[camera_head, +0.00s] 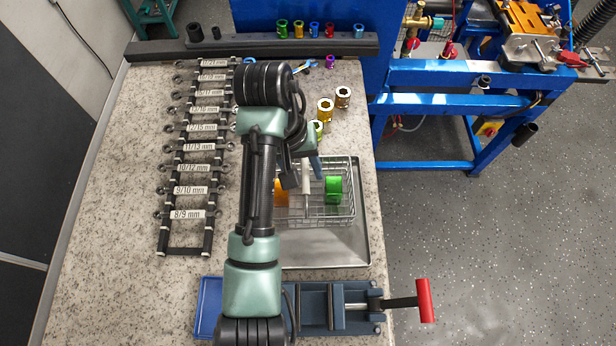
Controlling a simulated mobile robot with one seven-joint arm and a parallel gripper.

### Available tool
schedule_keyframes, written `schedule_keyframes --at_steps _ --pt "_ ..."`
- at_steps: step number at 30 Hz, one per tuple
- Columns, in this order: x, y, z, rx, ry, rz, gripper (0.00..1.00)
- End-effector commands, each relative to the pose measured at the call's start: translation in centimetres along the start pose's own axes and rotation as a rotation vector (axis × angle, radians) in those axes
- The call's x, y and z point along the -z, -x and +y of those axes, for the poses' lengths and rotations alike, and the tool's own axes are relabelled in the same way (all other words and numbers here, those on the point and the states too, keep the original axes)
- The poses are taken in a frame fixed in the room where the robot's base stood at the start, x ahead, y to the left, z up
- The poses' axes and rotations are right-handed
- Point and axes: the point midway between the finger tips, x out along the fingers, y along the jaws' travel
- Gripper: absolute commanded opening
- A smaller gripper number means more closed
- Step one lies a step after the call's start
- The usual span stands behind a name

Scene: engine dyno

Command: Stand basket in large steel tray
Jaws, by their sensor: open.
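The wire basket (346,214) is right of my arm, with an orange piece (281,194) and a green piece (333,189) in it. A pale upright bar (306,178), which looks like its handle, rises between the two pieces. The large steel tray (325,250) lies on the bench, and the basket overlaps its far part in the picture. I cannot tell whether the basket rests on the tray floor. My gripper (303,176) is open over the basket, its fingers either side of the bar. My arm hides the basket's left side.
A wrench rack (183,214) lies left of my arm. Gold sockets (325,108) stand beyond the basket. A vise with a red handle (425,300) and a blue tray (208,300) are at the near edge. The bench's right edge is close beside the steel tray.

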Motion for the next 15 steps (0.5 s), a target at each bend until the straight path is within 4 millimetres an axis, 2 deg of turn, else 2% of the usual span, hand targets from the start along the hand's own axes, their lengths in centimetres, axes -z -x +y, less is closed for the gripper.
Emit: schedule_keyframes --at_steps 1,6,15 --pt "0.1 1.8 0.1 0.001 0.000 0.003 0.48" --pt "0.0 4.6 0.1 0.001 0.000 0.001 0.48" --pt "0.0 7.4 0.1 0.000 0.000 0.000 0.48"
